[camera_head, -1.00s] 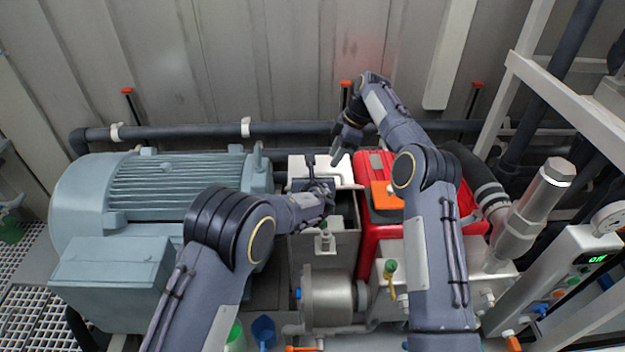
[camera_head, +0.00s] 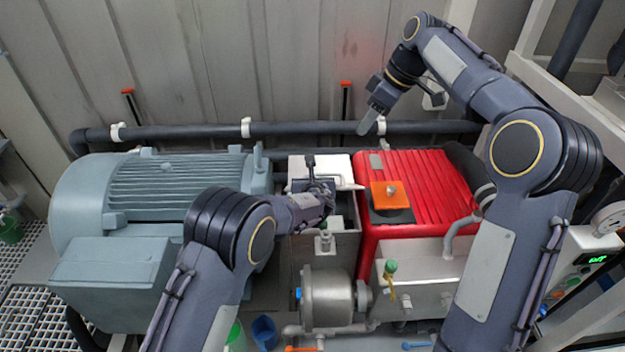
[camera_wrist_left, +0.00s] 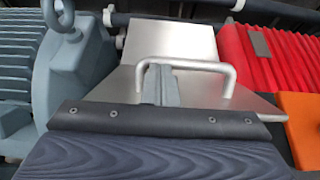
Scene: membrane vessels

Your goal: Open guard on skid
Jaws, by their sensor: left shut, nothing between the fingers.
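The guard (camera_head: 342,166) is a pale metal cover between the grey motor and the red pump. In the left wrist view the guard (camera_wrist_left: 180,40) shows a flat plate, sloping sides and a bar handle (camera_wrist_left: 205,66). My left gripper (camera_head: 322,190) is at the guard in the head view. In the left wrist view its shut fingers (camera_wrist_left: 160,84) are at the handle's left part, with nothing between them. I cannot tell whether they touch the bar. My right gripper (camera_head: 369,120) hangs behind the red pump, near the wall pipe, apart from the guard; its finger gap does not show.
The grey motor (camera_head: 160,190) stands left of the guard. The red pump (camera_head: 430,190) with an orange block (camera_head: 386,194) stands right. A dark pipe (camera_head: 190,131) runs along the back wall. Metal fittings (camera_head: 328,298) and a blue cup (camera_head: 264,332) are in front.

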